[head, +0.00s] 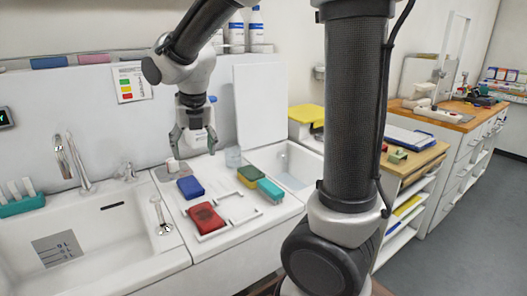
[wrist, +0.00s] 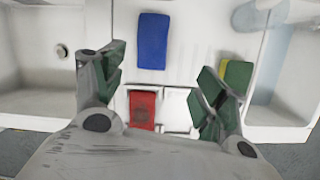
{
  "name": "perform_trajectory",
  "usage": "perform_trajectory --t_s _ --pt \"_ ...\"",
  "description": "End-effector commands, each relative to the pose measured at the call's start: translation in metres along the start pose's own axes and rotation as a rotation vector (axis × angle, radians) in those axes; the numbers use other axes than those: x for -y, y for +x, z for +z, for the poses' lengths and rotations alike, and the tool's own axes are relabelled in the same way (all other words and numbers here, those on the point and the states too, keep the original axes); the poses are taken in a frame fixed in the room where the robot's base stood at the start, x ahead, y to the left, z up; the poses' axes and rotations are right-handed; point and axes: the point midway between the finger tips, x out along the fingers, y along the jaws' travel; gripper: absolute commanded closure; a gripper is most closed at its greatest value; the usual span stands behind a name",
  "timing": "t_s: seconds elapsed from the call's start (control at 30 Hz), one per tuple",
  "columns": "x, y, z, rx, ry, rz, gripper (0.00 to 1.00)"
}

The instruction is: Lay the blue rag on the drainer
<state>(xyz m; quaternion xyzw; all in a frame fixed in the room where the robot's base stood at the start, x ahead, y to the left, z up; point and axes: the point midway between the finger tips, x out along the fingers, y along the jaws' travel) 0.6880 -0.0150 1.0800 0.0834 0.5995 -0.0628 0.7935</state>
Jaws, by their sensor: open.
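The drainer (head: 240,218) is a low white frame. A folded red rag (head: 206,218) lies at its near left part and also shows in the wrist view (wrist: 143,110). My gripper (head: 194,147) is open and empty, above the worktop behind the blue rag in the head view. In the wrist view its fingers (wrist: 160,72) are spread wide, with the blue rag beyond the tips.
A green-yellow pad (head: 250,177) and a teal one (head: 270,190) lie at the drainer's right. A clear cup (head: 233,157) and a small pale cup (head: 172,165) stand behind. Sinks lie left (head: 75,245) and right (head: 290,182); a tap (head: 160,215) stands at the left.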

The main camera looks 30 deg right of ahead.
Motion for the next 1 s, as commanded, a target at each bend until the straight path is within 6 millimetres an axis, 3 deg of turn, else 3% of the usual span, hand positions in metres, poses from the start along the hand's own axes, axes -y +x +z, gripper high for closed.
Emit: perform_trajectory --t_s 0.17,0.3,0.5,0.6,0.7,0.8,1.0 --pt "0.057 -0.042 -0.029 0.023 0.678 0.016 0.27" --pt "0.101 -0.070 -0.065 0.031 1.322 0.039 0.27" --pt "0.147 -0.094 -0.124 0.023 2.193 0.091 0.27" --pt "0.161 -0.099 -0.148 0.010 2.530 0.115 0.27" --pt "0.169 -0.101 -0.165 -0.003 2.763 0.132 0.27" --pt "0.173 -0.101 -0.173 -0.013 2.890 0.142 0.27" --pt "0.174 -0.101 -0.176 -0.017 2.938 0.143 0.27"
